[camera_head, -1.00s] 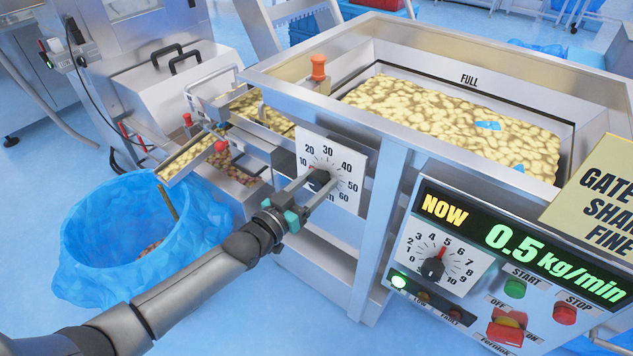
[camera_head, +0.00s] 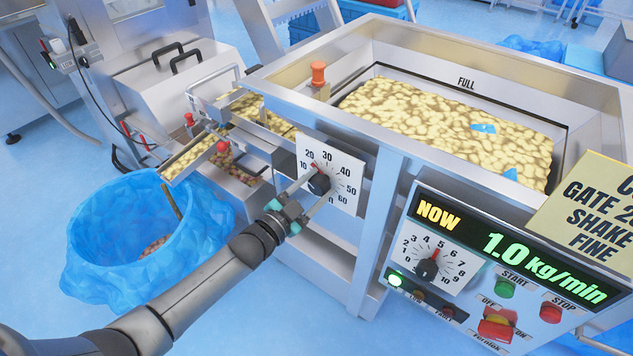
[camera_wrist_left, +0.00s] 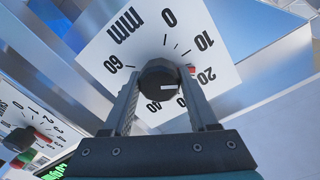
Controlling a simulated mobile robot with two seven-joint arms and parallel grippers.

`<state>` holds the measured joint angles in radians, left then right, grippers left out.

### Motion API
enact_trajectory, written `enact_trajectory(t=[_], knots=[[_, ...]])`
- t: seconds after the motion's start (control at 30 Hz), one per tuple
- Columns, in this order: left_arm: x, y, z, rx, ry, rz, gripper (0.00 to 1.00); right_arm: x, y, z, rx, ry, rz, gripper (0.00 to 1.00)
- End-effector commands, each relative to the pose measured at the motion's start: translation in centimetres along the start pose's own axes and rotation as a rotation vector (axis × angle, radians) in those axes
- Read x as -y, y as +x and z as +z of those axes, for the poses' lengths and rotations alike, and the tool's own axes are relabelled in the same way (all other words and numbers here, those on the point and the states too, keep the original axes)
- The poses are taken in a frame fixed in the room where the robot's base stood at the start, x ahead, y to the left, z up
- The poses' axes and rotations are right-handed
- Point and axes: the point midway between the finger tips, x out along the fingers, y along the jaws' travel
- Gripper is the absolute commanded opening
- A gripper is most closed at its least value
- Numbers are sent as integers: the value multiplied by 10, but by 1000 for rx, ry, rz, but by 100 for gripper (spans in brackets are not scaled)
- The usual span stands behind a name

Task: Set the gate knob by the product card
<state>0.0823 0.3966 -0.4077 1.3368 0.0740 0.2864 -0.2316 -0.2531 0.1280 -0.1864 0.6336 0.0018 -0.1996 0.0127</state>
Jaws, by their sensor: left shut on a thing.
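The gate knob (camera_head: 319,184) is black, at the centre of a white dial plate (camera_head: 346,170) marked in mm up to 60. Its red pointer shows near 20 in the head view; in the wrist view the red mark is between 10 and 20. My left gripper (camera_head: 314,189) is shut on the gate knob (camera_wrist_left: 160,80), one finger on each side. My right gripper is not in view.
A control panel (camera_head: 480,215) reads "NOW 1.0 kg/min"; its shaker knob (camera_head: 427,268) points near 5. The hopper (camera_head: 345,120) holds yellow snacks. A blue-lined bin (camera_head: 120,285) stands below the chute (camera_head: 190,160), left of my arm.

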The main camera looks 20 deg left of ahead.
Motion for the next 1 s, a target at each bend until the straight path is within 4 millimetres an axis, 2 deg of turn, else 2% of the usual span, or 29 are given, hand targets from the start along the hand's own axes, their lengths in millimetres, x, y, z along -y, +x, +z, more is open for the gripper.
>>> enact_trajectory(t=[0.4,0.97,1.0], knots=[[-1,0,-1,5,199,-1,4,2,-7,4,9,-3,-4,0],[-1,0,0,7,229,0,4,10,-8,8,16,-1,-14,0],[-1,0,0,7,229,0,62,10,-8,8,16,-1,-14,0]])
